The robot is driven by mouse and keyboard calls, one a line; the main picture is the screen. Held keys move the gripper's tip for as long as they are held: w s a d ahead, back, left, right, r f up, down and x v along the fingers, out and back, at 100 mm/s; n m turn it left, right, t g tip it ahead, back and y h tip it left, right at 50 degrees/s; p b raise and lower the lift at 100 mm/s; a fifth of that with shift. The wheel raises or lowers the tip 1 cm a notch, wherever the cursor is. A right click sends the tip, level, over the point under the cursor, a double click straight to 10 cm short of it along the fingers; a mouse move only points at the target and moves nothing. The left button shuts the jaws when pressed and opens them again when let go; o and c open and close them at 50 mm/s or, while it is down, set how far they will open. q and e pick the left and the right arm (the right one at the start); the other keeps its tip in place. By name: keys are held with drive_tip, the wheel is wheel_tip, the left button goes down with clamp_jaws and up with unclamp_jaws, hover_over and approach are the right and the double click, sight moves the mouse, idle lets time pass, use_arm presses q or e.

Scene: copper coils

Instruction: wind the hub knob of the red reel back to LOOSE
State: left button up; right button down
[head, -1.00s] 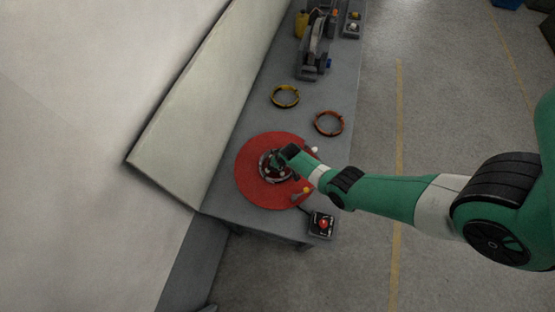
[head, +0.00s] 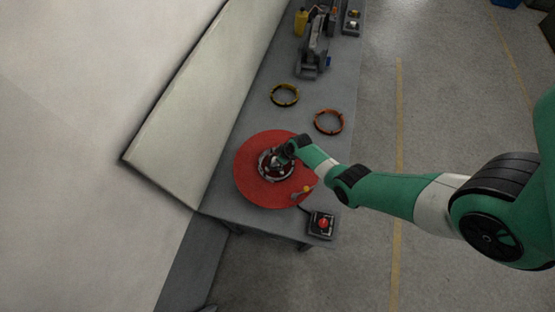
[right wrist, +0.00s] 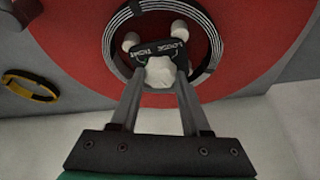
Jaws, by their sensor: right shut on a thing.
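The red reel (head: 258,194) lies flat on the bench in the head view, and its red disc (right wrist: 80,40) fills much of the right wrist view. At the hub is a pale lobed knob (right wrist: 160,72), in front of a black plate (right wrist: 160,50) lettered LOOSE and TIGHT. My right gripper (right wrist: 158,80) is shut on the knob, one finger on each side. In the head view my right gripper (head: 280,160) is over the reel's hub, partly hidden by the wrist. My left gripper is not in view.
A yellow coil ring (head: 285,95) and an orange coil ring (head: 328,122) lie behind the reel. A grey machine (head: 313,55) stands farther back. A box with a red button (head: 322,224) and a yellow-knobbed lever (head: 306,190) are by the front edge.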

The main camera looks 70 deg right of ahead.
drive_tip(key=shift+d+n+y+b, duration=0.1)
drive_tip(key=shift+n+y+b, duration=0.35)
drive_tip(key=shift+n, duration=0.75)
drive_tip(key=shift+c, duration=1.9)
unclamp_jaws()
